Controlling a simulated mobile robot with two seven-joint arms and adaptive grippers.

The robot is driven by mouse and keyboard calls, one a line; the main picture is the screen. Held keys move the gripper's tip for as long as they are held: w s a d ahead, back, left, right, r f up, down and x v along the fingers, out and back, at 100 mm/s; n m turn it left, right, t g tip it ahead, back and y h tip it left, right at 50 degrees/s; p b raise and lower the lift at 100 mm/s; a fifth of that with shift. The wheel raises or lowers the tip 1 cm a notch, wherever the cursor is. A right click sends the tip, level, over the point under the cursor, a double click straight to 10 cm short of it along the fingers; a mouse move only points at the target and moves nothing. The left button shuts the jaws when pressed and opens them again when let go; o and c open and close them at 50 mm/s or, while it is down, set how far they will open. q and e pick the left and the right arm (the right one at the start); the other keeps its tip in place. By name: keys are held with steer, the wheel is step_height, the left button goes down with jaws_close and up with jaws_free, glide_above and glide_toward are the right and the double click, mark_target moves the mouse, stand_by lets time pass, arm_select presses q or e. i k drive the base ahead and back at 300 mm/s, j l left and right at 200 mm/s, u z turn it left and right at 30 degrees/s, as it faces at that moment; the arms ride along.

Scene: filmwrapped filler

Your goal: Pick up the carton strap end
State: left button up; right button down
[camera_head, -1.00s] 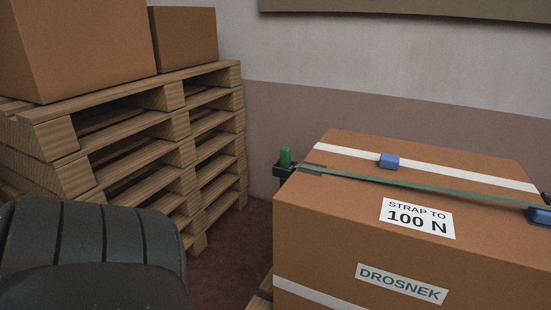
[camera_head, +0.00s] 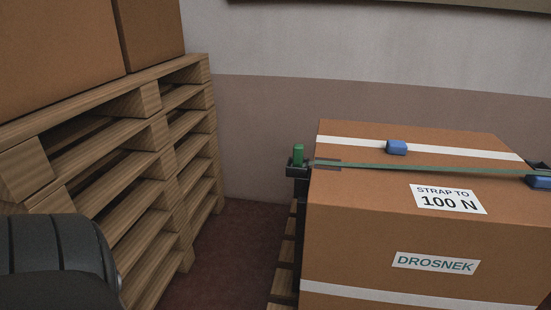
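The large brown carton (camera_head: 380,235) stands at the right, marked "STRAP TO 100 N" and "DROSNEK". A green strap (camera_head: 440,169) lies across its top from left to right. The strap's left end (camera_head: 326,163) shows a grey piece at the carton's left top edge, beside a dark holder with a green knob (camera_head: 298,155). Blue blocks sit on the carton top (camera_head: 397,147) and at the right picture edge (camera_head: 540,181). A dark, ribbed part of my arm fills the lower left. Neither gripper shows.
A stack of wooden pallets (camera_head: 160,135) with brown cartons (camera_head: 60,45) on top stands at the left. A gap of dark red floor (camera_head: 240,245) lies between it and the carton. A wall (camera_head: 380,60) closes the back.

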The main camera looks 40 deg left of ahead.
mark_target(298, 154)
steer(key=k+j, duration=0.15)
steer(key=j, duration=0.2)
steer(key=k+j, duration=0.2)
steer(key=j, duration=0.15)
steer(key=k+j, duration=0.15)
steer(key=j, duration=0.2)
